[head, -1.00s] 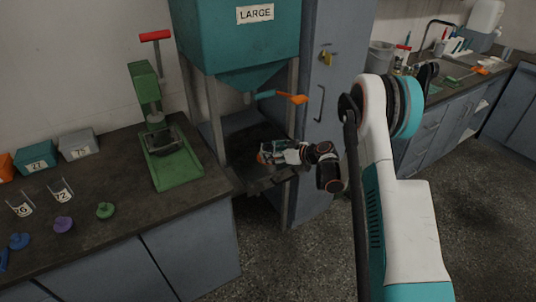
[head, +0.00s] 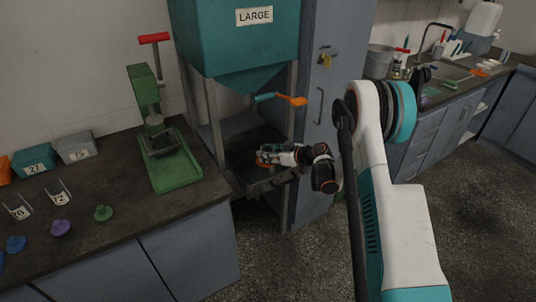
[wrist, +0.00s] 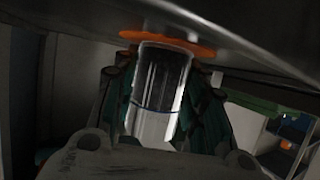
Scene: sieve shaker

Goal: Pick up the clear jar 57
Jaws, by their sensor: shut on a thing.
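The clear jar (wrist: 160,82) shows in the wrist view between the fingers of my gripper (wrist: 165,110), which is shut on it from both sides. A pale band shows on the jar's lower part, but no number is legible. An orange disc (wrist: 168,40) lies at the jar's far end; I cannot tell if they touch. In the head view my gripper (head: 268,155) is at the tray under the hopper marked LARGE, and the jar itself is hard to make out there.
The teal hopper (head: 235,45) with its orange-tipped lever (head: 290,99) hangs above my gripper. The grey cabinet (head: 330,120) stands close on the right. On the bench at left are a green press (head: 165,155), two clear jars marked 26 (head: 18,211) and 72 (head: 59,198), and coloured knobs.

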